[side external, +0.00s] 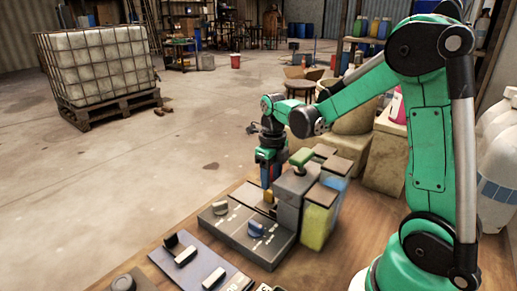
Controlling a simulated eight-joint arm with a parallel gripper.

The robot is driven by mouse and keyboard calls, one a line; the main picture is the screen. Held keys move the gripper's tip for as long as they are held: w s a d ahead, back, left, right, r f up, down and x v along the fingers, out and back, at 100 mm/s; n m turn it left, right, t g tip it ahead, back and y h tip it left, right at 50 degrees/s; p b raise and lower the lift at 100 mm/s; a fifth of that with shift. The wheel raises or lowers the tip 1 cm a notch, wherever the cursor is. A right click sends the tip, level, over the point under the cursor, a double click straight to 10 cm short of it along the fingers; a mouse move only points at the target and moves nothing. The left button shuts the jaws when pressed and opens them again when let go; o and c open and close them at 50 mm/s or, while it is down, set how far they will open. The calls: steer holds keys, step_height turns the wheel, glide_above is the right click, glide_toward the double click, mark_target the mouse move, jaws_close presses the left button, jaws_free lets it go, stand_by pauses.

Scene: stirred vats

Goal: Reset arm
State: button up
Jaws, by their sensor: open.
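My arm is green, and it reaches left over the wooden bench. My gripper (268,178) hangs pointing down at the far side of the grey station, behind the knob panel. The grey panel (235,244) carries a grey knob (220,207) and a blue knob (255,229).
A dark blue panel (213,268) with black and white switches lies at the bench front, near a round dark knob (122,284). Pale blocks and large white bottles (499,165) crowd the right. A caged white tank (98,62) stands on the open floor at left.

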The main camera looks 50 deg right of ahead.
steer(key=shift+r, duration=0.5)
steer(key=shift+a+r+n, duration=0.15)
steer(key=shift+r+n, duration=0.1)
steer(key=shift+n, duration=0.55)
steer(key=a+r+n+t+h, duration=0.2)
steer(key=r+n+t, duration=0.1)
steer(key=n, duration=0.8)
steer(key=a+r+n+t+h, duration=0.15)
steer(key=r+n+t, duration=0.25)
steer(key=n, duration=0.7)
steer(key=s+a+f+n+y, duration=0.1)
steer(key=s+a+n+y, duration=0.2)
steer(key=a+n, duration=0.4)
steer(key=s+n, duration=0.1)
steer(key=n, duration=0.4)
steer(key=shift+s+f, duration=0.15)
steer(key=shift+s, duration=0.2)
steer(key=shift+y, duration=0.25)
